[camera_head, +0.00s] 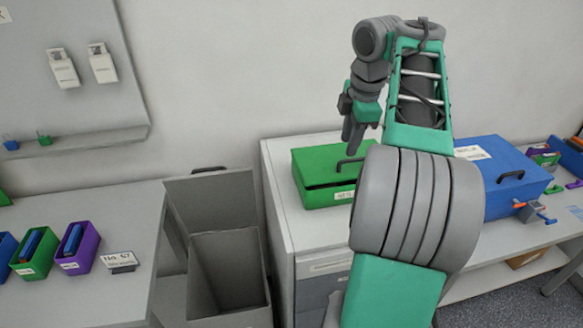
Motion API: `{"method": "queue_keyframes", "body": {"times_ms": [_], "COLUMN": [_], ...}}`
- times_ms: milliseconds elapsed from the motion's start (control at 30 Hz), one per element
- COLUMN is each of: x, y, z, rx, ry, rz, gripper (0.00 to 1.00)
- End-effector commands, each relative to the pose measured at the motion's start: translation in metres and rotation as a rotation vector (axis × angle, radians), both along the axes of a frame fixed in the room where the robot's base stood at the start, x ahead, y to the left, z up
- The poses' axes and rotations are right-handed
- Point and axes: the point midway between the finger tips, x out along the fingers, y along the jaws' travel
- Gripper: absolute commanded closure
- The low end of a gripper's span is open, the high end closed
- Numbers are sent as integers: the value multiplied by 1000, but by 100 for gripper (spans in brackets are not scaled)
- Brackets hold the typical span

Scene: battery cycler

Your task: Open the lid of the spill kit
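A green lidded box (315,170) with a dark handle on top and a white label stands on a light grey cabinet. A dark line runs between its lid and body. A blue lidded box (510,170) with a dark handle and a white label stands further right, partly behind my arm. The labels are too small to read, so I cannot tell which box is the spill kit. My gripper (353,140) points down over the right part of the green box, near its handle. I cannot tell whether it touches the handle or how far its fingers are apart.
An open grey bin (225,265) stands between the left bench (120,215) and the cabinet (300,235). Small green, purple and blue bins and a sign (118,260) sit on the left bench. A coloured tool (535,210) lies by the blue box. My arm hides the middle.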

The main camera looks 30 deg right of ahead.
Motion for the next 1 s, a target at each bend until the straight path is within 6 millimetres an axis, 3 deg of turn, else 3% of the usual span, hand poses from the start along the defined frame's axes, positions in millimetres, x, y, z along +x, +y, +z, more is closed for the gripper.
{"method": "queue_keyframes", "body": {"times_ms": [267, 600, 800, 1000], "x": [15, 17, 16, 16], "y": [61, 129, 146, 147], "z": [-25, -56, -66, -66], "rx": [81, 169, 192, 195], "ry": [-31, -49, -52, -52], "rz": [-155, -357, -420, -427], "gripper": [67, 67, 67, 67]}}
